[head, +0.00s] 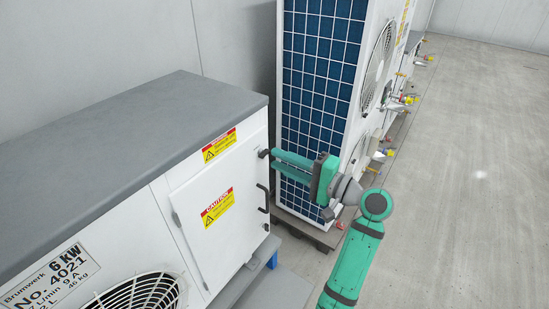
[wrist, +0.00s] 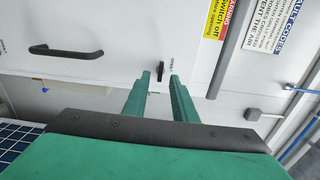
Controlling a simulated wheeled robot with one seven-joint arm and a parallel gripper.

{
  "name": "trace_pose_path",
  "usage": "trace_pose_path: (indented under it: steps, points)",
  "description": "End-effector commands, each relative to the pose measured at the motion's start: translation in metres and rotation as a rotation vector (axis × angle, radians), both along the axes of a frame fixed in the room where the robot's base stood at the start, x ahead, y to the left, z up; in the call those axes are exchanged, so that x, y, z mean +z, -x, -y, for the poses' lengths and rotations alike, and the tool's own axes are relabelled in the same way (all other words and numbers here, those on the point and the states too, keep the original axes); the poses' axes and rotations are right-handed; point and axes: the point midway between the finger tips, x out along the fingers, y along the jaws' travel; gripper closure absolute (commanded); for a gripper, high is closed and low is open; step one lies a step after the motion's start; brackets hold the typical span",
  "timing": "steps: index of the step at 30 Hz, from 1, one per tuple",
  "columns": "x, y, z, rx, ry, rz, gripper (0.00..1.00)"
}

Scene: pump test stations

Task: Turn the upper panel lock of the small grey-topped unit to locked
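The small unit has a grey top (head: 100,140) and a white front panel (head: 219,225) with yellow caution labels. Its upper panel lock (wrist: 160,71) is a small black lever in the wrist view, beside small printed text too small to read. It points nearly up and down in that picture. My gripper (wrist: 161,76) is open, with one green fingertip on each side of the lever and gaps visible. I cannot tell how deep the fingertips reach past it. In the head view my gripper (head: 271,156) comes from the right at the panel's upper edge and its fingertips largely hide the lock.
A black handle (head: 263,197) sits below the lock on the panel, also in the wrist view (wrist: 66,50). A lower lock (head: 266,227) is near the bottom. A taller unit with blue fins (head: 325,70) stands close behind my gripper. The floor (head: 470,180) at right is clear.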

Motion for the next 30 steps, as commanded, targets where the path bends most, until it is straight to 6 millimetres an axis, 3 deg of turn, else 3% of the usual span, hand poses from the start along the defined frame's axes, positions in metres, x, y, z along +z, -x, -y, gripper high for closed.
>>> trace_pose_path:
  steps: [6, 12, 30]
  points:
    - [0.0, 0.025, 0.036, -0.004, 0.0, 0.0, 0.75]
    - [0.0, 0.04, 0.057, -0.004, -0.001, -0.001, 0.75]
    - [0.0, 0.046, 0.062, 0.001, 0.0, 0.0, 0.75]
